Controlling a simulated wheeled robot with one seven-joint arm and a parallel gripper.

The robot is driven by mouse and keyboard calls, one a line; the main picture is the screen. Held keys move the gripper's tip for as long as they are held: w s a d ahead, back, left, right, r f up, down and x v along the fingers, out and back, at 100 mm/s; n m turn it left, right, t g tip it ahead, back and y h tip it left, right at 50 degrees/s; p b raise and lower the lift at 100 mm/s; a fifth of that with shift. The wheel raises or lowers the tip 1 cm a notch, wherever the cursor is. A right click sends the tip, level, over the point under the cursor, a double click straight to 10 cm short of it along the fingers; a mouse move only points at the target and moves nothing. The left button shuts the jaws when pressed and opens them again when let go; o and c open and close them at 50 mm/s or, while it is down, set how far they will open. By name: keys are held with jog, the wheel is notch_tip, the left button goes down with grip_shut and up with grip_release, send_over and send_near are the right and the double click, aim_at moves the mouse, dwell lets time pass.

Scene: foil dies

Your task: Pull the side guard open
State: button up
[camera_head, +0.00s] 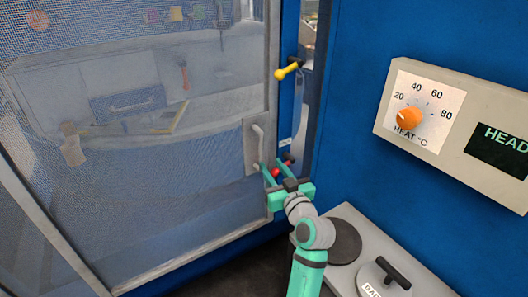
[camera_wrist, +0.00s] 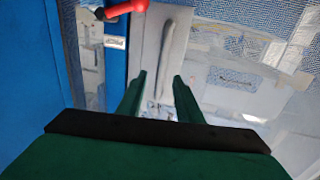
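The side guard (camera_head: 110,215) is a large mesh panel in a grey frame, filling the left of the head view. A pale upright bar handle (camera_head: 257,145) is fixed on a grey plate near its right edge. The handle also shows in the wrist view (camera_wrist: 175,35), ahead of my fingers. My gripper (camera_head: 272,166) is open, its two green fingers reaching toward the lower end of the handle. In the wrist view my gripper (camera_wrist: 159,76) has the handle's lower part lined up between the fingertips. I cannot tell whether the bar is actually between them or beyond.
A yellow lever (camera_head: 287,70) sits on the blue post right of the guard. A red-tipped lever (camera_wrist: 125,9) is close to my left finger in the wrist view. A heat panel (camera_head: 453,120) with an orange knob is at right, above a grey bench (camera_head: 345,212).

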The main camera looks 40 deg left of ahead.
aim_at(262, 153)
jog(key=x, duration=0.8)
jog(key=shift+s+a, duration=0.15)
jog(key=shift+s, duration=0.1)
jog(key=shift+w+a, duration=0.35)
jog(key=shift+a, duration=0.05)
grip_shut()
